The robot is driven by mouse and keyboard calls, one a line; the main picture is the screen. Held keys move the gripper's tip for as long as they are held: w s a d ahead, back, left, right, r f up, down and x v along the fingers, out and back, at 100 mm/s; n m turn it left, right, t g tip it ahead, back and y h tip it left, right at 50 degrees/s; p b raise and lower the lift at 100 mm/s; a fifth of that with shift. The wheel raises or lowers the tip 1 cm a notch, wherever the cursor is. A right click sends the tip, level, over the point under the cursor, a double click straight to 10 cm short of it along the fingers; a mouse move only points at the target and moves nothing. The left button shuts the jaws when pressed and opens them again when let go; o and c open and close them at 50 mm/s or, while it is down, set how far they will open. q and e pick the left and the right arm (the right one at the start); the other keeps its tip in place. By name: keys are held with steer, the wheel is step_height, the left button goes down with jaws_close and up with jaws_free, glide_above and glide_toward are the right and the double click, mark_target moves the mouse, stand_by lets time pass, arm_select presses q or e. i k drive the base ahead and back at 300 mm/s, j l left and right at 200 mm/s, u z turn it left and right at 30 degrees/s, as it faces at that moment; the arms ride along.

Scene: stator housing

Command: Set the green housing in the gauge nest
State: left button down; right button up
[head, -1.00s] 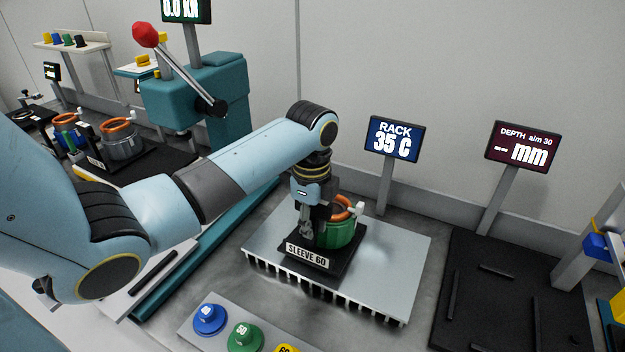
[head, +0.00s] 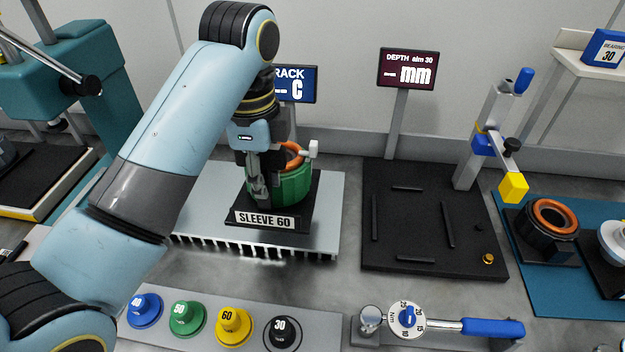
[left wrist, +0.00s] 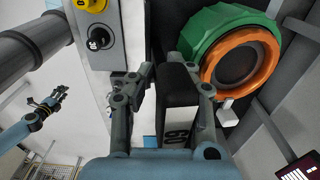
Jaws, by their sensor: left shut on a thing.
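The green housing (head: 293,187), with an orange ring on top and a white fitting at its side, sits upright on a black base (head: 300,222) labelled SLEEVE 60, over the finned metal rack (head: 200,200). My left gripper (head: 257,193) points down beside the housing's left side, shut on the black part of the base. The left wrist view shows the fingers (left wrist: 168,75) on that part, with the housing (left wrist: 212,35) beside them. I cannot tell whether the base touches the rack. The gauge nest (head: 415,240), a black plate with raised bars, is empty. My right gripper (left wrist: 45,108) looks open, far off.
A gauge post with a yellow block (head: 513,187) stands at the nest's back right. A torque wrench (head: 440,322) and a row of coloured knobs (head: 210,318) lie in front. The depth display (head: 408,70) stands behind the nest. Dark housings sit on a blue mat (head: 560,290).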

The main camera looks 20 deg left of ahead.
mark_target(410, 221)
steer(key=k, duration=1.45)
